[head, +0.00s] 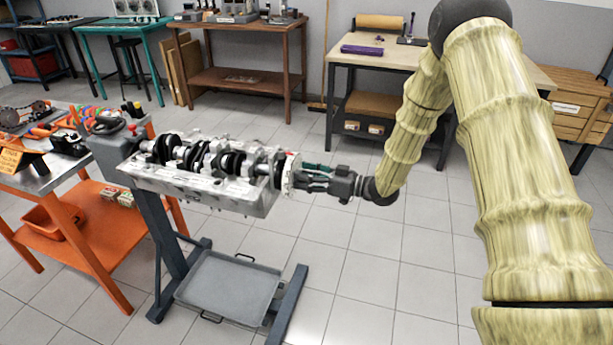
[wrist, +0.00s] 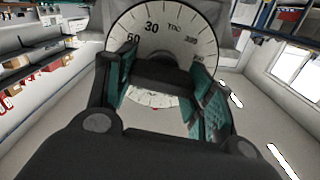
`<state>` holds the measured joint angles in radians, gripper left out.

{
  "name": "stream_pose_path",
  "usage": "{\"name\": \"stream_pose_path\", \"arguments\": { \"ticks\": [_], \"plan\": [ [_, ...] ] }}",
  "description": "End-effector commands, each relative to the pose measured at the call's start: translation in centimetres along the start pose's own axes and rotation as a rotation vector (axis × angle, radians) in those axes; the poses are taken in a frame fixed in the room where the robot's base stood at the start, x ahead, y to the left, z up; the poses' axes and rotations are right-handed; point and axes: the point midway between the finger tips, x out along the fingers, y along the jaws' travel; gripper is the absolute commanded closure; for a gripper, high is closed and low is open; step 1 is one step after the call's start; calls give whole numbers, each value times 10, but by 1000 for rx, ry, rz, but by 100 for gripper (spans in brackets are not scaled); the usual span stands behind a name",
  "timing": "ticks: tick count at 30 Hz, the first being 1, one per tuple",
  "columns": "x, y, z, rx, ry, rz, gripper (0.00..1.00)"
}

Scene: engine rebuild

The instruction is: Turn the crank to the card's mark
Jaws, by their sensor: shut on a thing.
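The grey engine block (head: 215,190) is held on a stand, with the crank (head: 205,157) lying along its top. A white degree wheel (head: 289,172) is at the crank's right end; the wrist view shows its face (wrist: 152,22) with "60", "30" and "TDC" along the top. My gripper (head: 308,178) reaches this end from the right. A small red mark shows low on the wheel.
An orange cart (head: 75,215) with tools stands left of the engine. A grey drip tray (head: 228,284) lies under the block by the stand's legs. Benches (head: 245,78) line the back wall. The tiled floor right of the stand is clear.

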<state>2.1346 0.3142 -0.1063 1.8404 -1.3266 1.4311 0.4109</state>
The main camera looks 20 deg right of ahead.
Motion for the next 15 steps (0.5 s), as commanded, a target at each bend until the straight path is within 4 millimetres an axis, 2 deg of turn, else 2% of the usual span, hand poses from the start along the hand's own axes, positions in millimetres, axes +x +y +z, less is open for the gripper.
{"name": "stream_pose_path", "arguments": {
  "ticks": [8,15],
  "plan": [
    [0,0,1,-67,0,1,71],
    [0,0,3,-235,-1,1,71]
  ]
}}
